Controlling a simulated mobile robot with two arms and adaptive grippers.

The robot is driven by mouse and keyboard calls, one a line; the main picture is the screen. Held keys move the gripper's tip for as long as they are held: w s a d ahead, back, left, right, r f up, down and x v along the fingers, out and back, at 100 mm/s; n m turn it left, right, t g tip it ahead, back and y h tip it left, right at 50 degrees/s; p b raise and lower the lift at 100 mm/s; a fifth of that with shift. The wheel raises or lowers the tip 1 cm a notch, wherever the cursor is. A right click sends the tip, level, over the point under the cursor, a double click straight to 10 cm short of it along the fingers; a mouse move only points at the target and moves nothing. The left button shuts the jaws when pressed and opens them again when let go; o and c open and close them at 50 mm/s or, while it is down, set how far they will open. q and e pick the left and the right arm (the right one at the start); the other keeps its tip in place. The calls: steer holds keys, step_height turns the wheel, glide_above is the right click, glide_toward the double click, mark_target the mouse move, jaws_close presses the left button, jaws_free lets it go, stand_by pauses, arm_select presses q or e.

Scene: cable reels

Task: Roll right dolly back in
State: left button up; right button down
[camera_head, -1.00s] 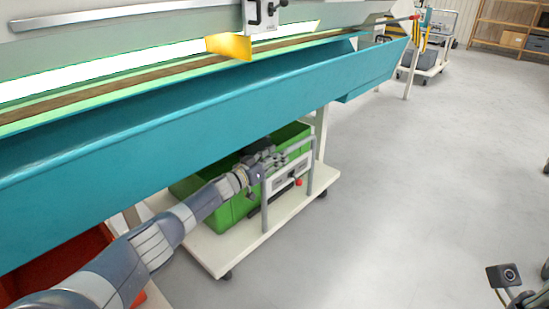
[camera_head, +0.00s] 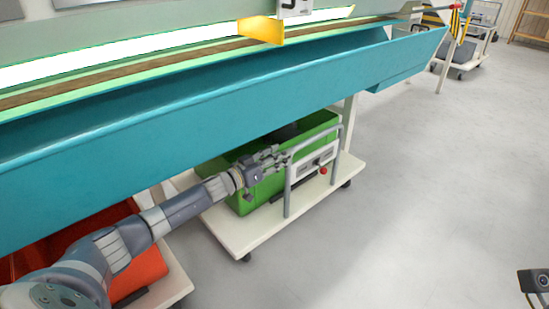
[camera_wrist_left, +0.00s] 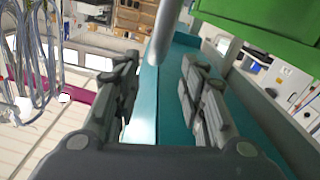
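The right dolly (camera_head: 262,236) is a white wheeled platform with a green crate (camera_head: 327,125) on it. A grey tubular handle (camera_head: 341,150) with a light panel (camera_head: 305,167) and red knob stands at its near side. The dolly is partly under the teal bench, which hides its back. My left gripper (camera_head: 283,158) is at the handle's left post, fingers pointing at it. In the left wrist view the fingers (camera_wrist_left: 160,75) are apart, and a grey bar (camera_wrist_left: 168,35) is at the tips between them; contact cannot be told. My right gripper is not in view.
The teal bench trough (camera_head: 200,135) runs above the dolly and my left arm. A red crate (camera_head: 135,275) on another white dolly is at lower left. Clear grey floor (camera_head: 420,190) lies to the right. A loaded cart (camera_head: 465,55) stands far back right.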

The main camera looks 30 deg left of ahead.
arm_select(q)
steer(key=shift+s+a, duration=0.15)
steer(key=shift+s, duration=0.45)
